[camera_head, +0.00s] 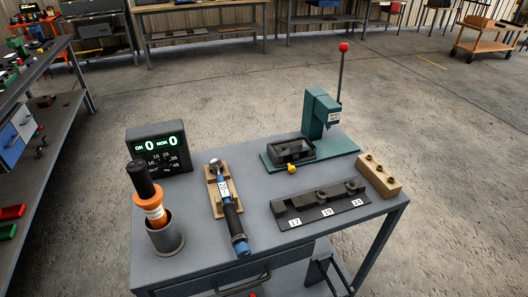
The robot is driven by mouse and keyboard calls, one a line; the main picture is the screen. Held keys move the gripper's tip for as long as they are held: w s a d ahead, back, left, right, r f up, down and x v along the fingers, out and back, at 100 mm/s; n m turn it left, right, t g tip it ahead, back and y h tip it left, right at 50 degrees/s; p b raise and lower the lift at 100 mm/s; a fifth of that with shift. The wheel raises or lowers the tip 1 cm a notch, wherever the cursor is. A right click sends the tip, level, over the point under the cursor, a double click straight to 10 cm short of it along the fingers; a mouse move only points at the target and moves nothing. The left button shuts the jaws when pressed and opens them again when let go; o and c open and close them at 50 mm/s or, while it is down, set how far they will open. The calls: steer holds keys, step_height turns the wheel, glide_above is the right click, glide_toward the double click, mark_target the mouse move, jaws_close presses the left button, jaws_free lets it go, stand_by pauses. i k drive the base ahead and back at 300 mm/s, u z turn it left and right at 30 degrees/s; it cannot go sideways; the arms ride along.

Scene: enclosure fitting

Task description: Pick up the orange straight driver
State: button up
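The orange straight driver (151,204) stands upright, tilted slightly, in a grey cylindrical holder (166,240) at the front left of the grey workbench (262,238). Its body has an orange section with a pale label band, and its upper part is black. Its lower end is hidden inside the holder. My gripper is not in view.
Right of the driver, a torque wrench (231,212) lies on a wooden rest. A counter display (160,148) stands behind the driver. A green lever press (320,112), a black rack (320,204) and a wooden block (378,176) occupy the right side. Shelving (50,110) stands left.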

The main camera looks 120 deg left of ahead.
mark_target(147, 196)
steer(key=u, duration=4.7)
steer(key=k, duration=0.5)
steer(key=u, duration=0.1)
steer(key=i, duration=1.25)
steer(key=u, duration=0.55)
